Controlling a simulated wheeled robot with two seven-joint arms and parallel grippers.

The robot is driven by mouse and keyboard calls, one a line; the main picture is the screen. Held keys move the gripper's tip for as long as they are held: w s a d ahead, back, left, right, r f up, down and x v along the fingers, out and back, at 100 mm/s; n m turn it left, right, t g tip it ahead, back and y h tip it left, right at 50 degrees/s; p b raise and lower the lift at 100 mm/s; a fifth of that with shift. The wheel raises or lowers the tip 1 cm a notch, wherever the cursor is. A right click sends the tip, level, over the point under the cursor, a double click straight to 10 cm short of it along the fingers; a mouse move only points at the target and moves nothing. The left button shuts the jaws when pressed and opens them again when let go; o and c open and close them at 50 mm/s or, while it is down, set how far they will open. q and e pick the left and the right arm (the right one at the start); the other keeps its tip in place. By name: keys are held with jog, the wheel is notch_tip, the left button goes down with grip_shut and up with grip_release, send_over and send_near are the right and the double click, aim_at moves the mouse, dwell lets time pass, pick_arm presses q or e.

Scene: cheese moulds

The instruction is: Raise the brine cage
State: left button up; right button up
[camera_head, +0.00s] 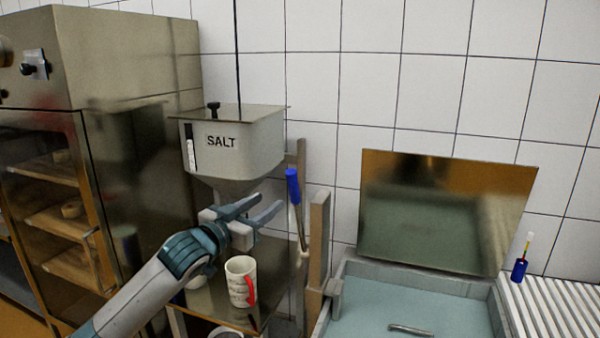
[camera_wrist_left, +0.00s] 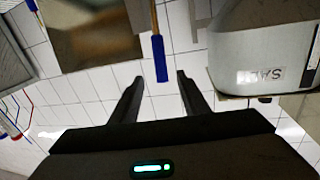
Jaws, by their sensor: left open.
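My left gripper (camera_head: 270,205) is open and empty in front of the salt hopper. A lever with a blue grip (camera_head: 293,186) stands upright just right of its fingertips, beside a metal post. In the left wrist view the blue grip (camera_wrist_left: 160,58) lies in line with the gap between the open fingers (camera_wrist_left: 160,78); I cannot tell how far beyond the tips it is. The brine tank (camera_head: 345,290) is at the lower right with its lid (camera_head: 445,212) raised. A small metal bar (camera_head: 410,330) shows in the brine; the cage itself is not clearly visible. My right gripper is not in view.
The salt hopper (camera_head: 235,150) hangs close behind the left gripper. A white mug with a red handle (camera_head: 240,282) stands on the shelf below it. A steel cabinet (camera_head: 140,150) is at left. A slatted rack (camera_head: 560,310) with a blue brush-like tool (camera_head: 519,269) is at right.

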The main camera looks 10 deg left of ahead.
pick_arm(q)
jog(key=shift+r, duration=0.25)
jog(key=shift+w, duration=0.1)
jog(key=p+x, duration=0.6)
jog(key=x, duration=0.9)
jog(key=shift+w+d, duration=0.1)
jog(key=shift+w, duration=0.15)
jog(key=shift+p+x, duration=0.4)
jog(key=shift+x, duration=0.45)
jog(key=shift+c, duration=0.7)
grip_shut()
